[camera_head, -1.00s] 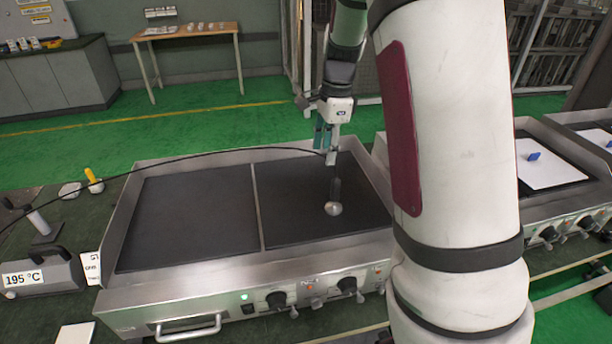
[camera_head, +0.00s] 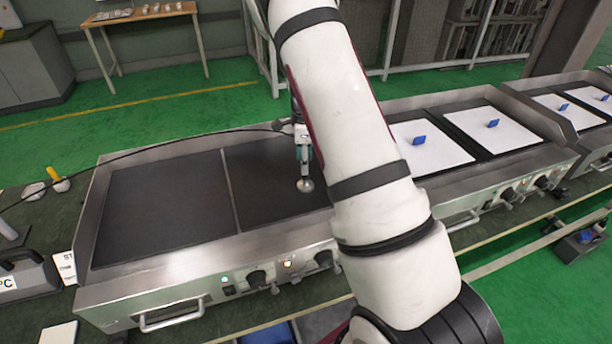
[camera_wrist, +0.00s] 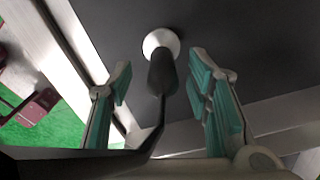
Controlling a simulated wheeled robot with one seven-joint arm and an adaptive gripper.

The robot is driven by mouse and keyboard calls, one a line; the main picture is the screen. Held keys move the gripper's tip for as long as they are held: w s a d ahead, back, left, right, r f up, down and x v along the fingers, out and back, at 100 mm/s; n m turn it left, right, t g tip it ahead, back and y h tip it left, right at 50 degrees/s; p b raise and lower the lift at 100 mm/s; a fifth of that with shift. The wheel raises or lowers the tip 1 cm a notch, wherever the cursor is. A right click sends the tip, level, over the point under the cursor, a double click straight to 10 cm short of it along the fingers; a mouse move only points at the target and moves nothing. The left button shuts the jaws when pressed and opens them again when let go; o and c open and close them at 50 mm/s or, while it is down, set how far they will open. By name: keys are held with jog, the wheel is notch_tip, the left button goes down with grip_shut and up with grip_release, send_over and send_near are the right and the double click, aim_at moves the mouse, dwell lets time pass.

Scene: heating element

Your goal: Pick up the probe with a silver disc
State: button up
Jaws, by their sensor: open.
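The probe's silver disc (camera_head: 305,185) is low on the right-hand dark plate of the near griddle. In the wrist view the silver disc (camera_wrist: 160,41) shows pale and round, with the black probe handle (camera_wrist: 162,72) rising from it towards the camera. A black cable runs from the handle. My gripper (camera_head: 303,158) is above the disc, with teal pads. In the wrist view my gripper (camera_wrist: 163,76) is open, one finger on each side of the handle, with gaps visible. The handle is mostly hidden by my gripper in the head view.
The griddle (camera_head: 180,287) has raised metal side and back walls and a divider (camera_head: 230,190) between its plates. The cable (camera_head: 180,147) passes over its back edge. Other griddles with white sheets (camera_head: 430,145) stand to the right. The left plate (camera_head: 160,215) is bare.

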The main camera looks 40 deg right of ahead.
jog(key=shift+d+f+p, duration=0.15)
jog(key=shift+f+p, duration=0.15)
jog(key=shift+f, duration=1.05)
jog(key=shift+d+f+p, duration=0.1)
jog(key=shift+f+p, duration=0.15)
jog(key=shift+f, duration=1.05)
grip_shut()
